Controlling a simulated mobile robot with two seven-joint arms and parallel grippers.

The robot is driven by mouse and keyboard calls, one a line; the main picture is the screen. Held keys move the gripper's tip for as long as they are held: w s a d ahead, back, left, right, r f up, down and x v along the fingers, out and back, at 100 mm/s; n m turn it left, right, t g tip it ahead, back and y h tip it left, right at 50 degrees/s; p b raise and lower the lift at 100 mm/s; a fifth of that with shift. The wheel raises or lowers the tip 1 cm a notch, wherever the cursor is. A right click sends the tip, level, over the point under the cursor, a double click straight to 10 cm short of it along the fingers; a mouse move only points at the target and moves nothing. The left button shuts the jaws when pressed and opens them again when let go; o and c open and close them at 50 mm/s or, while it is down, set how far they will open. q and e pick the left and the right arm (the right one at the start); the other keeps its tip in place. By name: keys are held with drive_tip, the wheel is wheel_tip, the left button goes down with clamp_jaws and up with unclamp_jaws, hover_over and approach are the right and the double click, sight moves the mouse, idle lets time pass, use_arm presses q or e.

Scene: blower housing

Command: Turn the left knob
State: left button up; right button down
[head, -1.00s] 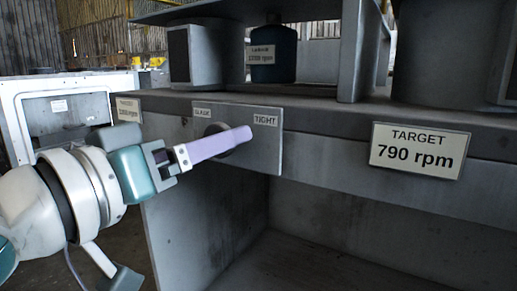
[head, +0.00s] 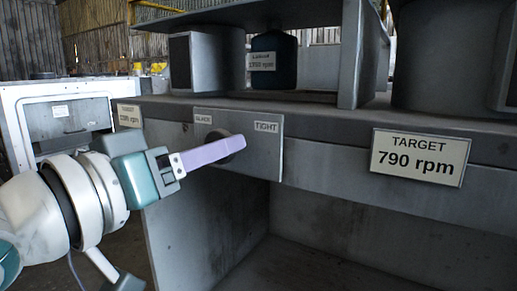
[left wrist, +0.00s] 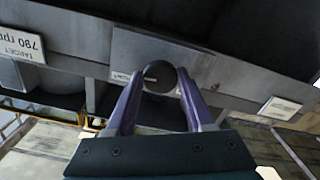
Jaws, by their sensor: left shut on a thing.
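The dark round knob (left wrist: 160,77) sits on a grey metal plate (head: 268,158) with a SLACK label (head: 203,119) at left and a TIGHT label (head: 266,127) at right. A short pale mark shows on the knob's face in the left wrist view. My left gripper (head: 238,143) comes in from the left, with its long purple fingers at the knob. In the left wrist view, the two fingers (left wrist: 160,86) lie on either side of the knob and are shut on it. In the head view the fingers partly hide the knob. My right gripper is not in view.
A sign reading TARGET 790 rpm (head: 419,157) is on the bench front at right. A smaller sign (head: 129,116) is at far left. A blue tank (head: 273,62) with an rpm label stands behind. Below the bench front is an open recess (head: 340,240).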

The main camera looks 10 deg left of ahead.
use_arm(q)
clamp_jaws()
drive_tip(key=m+p, duration=0.6)
drive_tip(key=m, duration=0.1)
drive_tip(key=shift+m, duration=0.3)
idle(0.4)
drive_tip(key=o, duration=1.3)
unclamp_jaws()
drive_tip(key=shift+c, duration=0.2)
